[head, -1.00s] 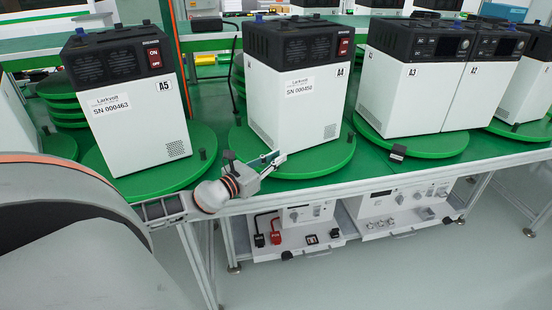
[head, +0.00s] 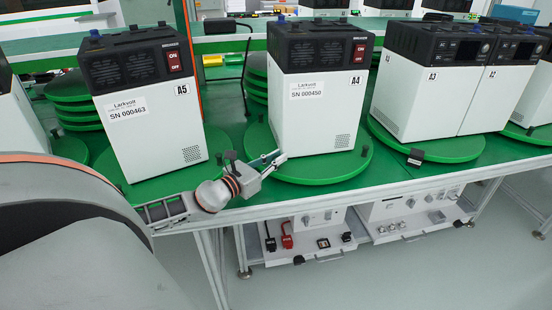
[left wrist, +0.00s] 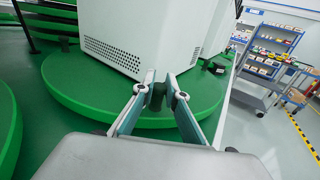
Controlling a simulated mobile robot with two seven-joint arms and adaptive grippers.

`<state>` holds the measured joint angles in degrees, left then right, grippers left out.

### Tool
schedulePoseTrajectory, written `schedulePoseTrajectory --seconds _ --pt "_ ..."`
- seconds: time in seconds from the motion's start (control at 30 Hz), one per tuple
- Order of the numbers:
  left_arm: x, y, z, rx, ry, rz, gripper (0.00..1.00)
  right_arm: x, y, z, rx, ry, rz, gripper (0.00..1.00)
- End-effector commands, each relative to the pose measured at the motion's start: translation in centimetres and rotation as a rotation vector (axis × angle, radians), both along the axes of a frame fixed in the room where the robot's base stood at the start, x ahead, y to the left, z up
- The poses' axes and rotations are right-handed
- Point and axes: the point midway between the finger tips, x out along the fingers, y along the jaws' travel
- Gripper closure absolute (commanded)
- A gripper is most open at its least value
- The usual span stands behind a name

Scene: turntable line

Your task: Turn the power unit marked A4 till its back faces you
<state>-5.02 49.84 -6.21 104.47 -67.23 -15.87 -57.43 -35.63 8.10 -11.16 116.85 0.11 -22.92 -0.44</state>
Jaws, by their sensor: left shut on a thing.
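The power unit marked A4 (head: 315,115) stands upright on a green turntable (head: 330,172). Its face with the serial label, red switch and vent grille points almost squarely at me; only a thin strip of its left side shows. My left gripper (head: 277,158) is at the turntable's front rim, below the unit. In the left wrist view my left gripper (left wrist: 160,90) has its fingers closed about a dark upright peg (left wrist: 157,98) on the turntable rim. The unit's white lower body (left wrist: 125,35) is just behind, apart from the fingers. My right gripper is not in view.
Unit A5 (head: 150,130) stands on its own turntable to the left. A shelf with plugs and panels (head: 310,235) is below the table.

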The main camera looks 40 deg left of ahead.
Motion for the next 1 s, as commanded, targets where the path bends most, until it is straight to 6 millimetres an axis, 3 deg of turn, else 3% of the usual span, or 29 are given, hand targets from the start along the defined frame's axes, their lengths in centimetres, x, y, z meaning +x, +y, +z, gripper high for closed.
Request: schedulePoseTrajectory --seconds 0.2,0.23,0.27,0.67,1.0 --pt "0.0 0.0 0.1 0.001 -0.001 0.001 1.0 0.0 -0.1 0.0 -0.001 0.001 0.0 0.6" --pt "0.0 0.0 0.1 0.001 -0.001 0.001 0.85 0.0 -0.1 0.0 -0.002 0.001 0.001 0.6" --pt "0.0 0.0 0.1 0.001 -0.001 0.001 0.8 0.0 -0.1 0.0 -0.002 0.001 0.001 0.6" --pt "-0.3 0.0 0.0 0.0 0.001 0.0 0.8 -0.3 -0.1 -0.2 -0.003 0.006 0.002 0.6" --pt "-4.3 0.2 -0.2 -0.001 0.003 0.0 0.8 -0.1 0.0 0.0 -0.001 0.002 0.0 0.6"
